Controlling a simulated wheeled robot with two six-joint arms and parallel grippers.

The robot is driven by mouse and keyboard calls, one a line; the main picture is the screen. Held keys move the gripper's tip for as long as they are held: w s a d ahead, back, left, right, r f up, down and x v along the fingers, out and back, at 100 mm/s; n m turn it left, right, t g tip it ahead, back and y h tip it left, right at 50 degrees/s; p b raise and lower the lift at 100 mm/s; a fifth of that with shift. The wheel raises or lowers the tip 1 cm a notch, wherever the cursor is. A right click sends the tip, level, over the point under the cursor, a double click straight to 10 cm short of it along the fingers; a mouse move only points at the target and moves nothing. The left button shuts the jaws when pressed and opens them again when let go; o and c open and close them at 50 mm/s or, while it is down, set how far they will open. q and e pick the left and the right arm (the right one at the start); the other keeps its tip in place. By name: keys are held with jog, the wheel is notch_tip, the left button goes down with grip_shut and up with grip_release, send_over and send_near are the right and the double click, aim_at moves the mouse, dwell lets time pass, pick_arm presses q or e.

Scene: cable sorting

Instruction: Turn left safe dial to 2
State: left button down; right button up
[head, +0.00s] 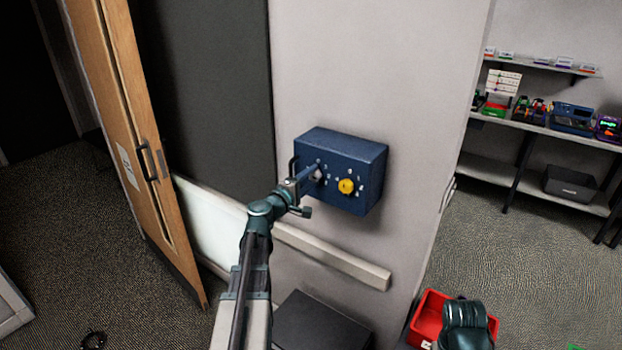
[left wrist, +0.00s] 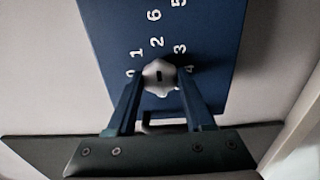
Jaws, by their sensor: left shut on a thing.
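A dark blue safe box (head: 348,150) is fixed to the pale wall, with two dials and white digits on its front. The left dial (left wrist: 159,90) is pale grey with a short dark mark on its face. Digits 0, 1, 2, 3 and 4 surround it in the left wrist view; I cannot tell which digit the mark points to. My left gripper (head: 314,174) is shut on this dial, one finger on each side, and partly hides it in the head view. The right dial (head: 346,186) is yellow and untouched. My right gripper's fingers are not in view.
A wooden door (head: 130,130) with a dark handle stands at the left. A pale rail (head: 340,259) runs along the wall below the safe. A red bin (head: 430,308) is at the lower right. Shelves (head: 545,128) with several items stand at the far right.

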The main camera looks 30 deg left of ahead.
pick_arm(q)
jog(key=shift+c, duration=1.4)
grip_release()
jog(key=shift+s, duration=0.1)
jog(key=s+a, duration=0.1)
jog(key=s, duration=1.2)
jog(key=shift+s, duration=0.3)
